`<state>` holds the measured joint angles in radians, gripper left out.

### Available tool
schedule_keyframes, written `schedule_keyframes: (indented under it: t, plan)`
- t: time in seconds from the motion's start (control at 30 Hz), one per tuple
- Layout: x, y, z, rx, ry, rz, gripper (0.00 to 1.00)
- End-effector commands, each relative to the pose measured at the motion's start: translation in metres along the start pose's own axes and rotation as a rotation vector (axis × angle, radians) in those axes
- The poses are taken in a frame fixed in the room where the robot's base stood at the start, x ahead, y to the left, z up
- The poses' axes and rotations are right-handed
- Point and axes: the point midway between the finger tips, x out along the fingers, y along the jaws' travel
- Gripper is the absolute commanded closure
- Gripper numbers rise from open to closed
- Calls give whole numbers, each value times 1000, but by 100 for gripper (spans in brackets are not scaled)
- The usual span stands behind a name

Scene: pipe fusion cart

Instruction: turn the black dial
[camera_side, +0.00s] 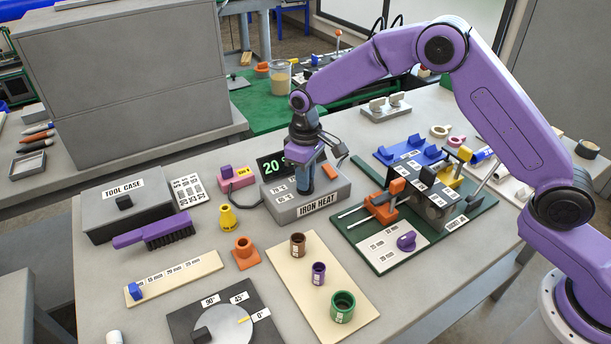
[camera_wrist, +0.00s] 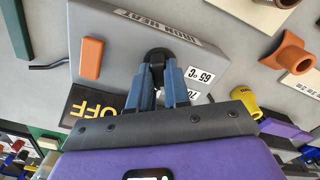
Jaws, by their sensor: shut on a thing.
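The black dial (camera_wrist: 157,56) sits on the grey box marked IRON HEAT, whose face (camera_wrist: 118,50) fills the upper middle of the wrist view. The box (camera_side: 318,203) stands near the middle of the bench in the side view. My gripper (camera_side: 306,190) points down onto the box, and its blue fingers (camera_wrist: 158,82) are closed on the dial from both sides. The fingers hide most of the dial in the side view. Labels reading 65 °C (camera_wrist: 199,74) and 70 lie right beside it. Which mark the dial points to cannot be told.
A display (camera_side: 275,163) at the box's back is partly covered by my gripper; OFF shows in the wrist view. An orange block (camera_wrist: 91,58) sits on the box.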

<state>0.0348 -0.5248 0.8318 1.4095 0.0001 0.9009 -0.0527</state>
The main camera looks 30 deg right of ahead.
Motion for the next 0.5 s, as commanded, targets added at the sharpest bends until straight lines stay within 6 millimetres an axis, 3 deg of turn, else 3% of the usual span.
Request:
schedule_keyframes:
  t: [0.5]
  plan:
    - [-1,0,-1,-230,2,1,100]
